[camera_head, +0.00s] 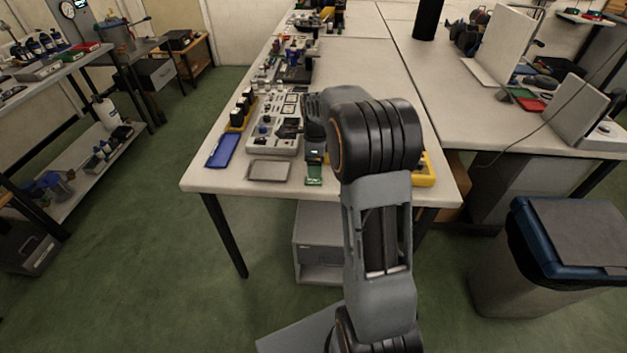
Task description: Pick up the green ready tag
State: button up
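A small green piece (314,174), which looks like the green ready tag, lies on the near table (225,181) close to its front edge. It is just right of a shallow grey tray (269,170). My arm reaches up over the table and bends down at the left of its large dark joint. My gripper (315,154) is at the lower end of that dark wrist, just behind or above the green piece. Its fingers are too small and dark to tell whether they are open, or whether they touch the piece.
A blue tray (222,151) and a light equipment panel (272,127) with dark parts stand left of my wrist. A yellow object (424,170) is partly hidden behind my arm. The table's front left corner is clear.

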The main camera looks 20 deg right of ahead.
jog(key=shift+w+f, duration=0.1)
jog(key=shift+f, duration=2.8)
jog(key=shift+c, duration=0.3)
jog(key=c, duration=0.9)
jog(key=shift+r, duration=0.15)
